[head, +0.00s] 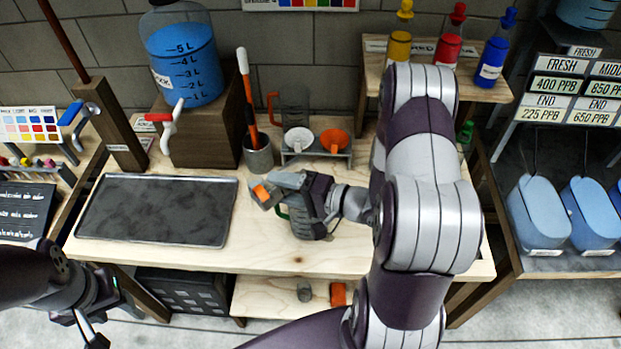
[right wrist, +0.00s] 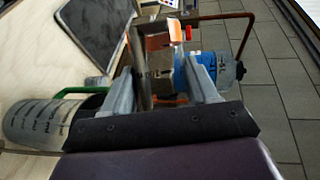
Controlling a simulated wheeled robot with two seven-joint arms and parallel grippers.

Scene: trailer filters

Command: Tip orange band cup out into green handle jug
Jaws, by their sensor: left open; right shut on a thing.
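The orange band cup (head: 264,194) is in my right gripper (head: 280,186), above the bench. It looks tilted toward the lower left in the head view, and its contents are not visible. It also shows between the fingers in the right wrist view (right wrist: 158,60). The green handle jug (head: 303,224) stands on the bench just below the gripper, partly hidden by it. The jug also shows at lower left in the right wrist view (right wrist: 40,125), with its green handle. My left gripper (head: 98,325) is open and empty, low at the left, in front of the bench.
A dark tray (head: 157,210) lies on the left of the bench. A blue water tank (head: 184,60) with a tap stands behind it. A pot of tools (head: 258,156), an orange-handled jug (head: 292,108) and a small rack (head: 316,157) stand at the back. Bottles stand on the right riser.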

